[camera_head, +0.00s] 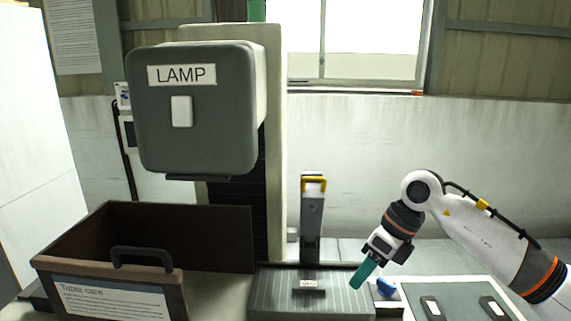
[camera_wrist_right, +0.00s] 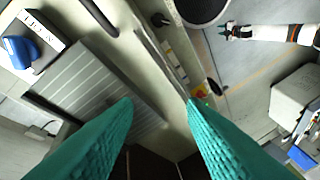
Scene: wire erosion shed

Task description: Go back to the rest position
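My right arm comes in from the right in the head view. Its gripper (camera_head: 362,275), with teal fingers, points down and left above the right end of the grey slotted plate. In the right wrist view, the two teal fingers (camera_wrist_right: 160,102) stand apart with nothing between them, so it is open and empty. The left gripper is outside the head view.
A grey box marked LAMP (camera_head: 196,115) hangs on a column at the left. Below it stands an open brown bin (camera_head: 107,275). The grey slotted plate (camera_head: 270,291) is at front centre. A blue knob (camera_head: 386,287) and a panel with switches (camera_head: 462,290) lie right of it.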

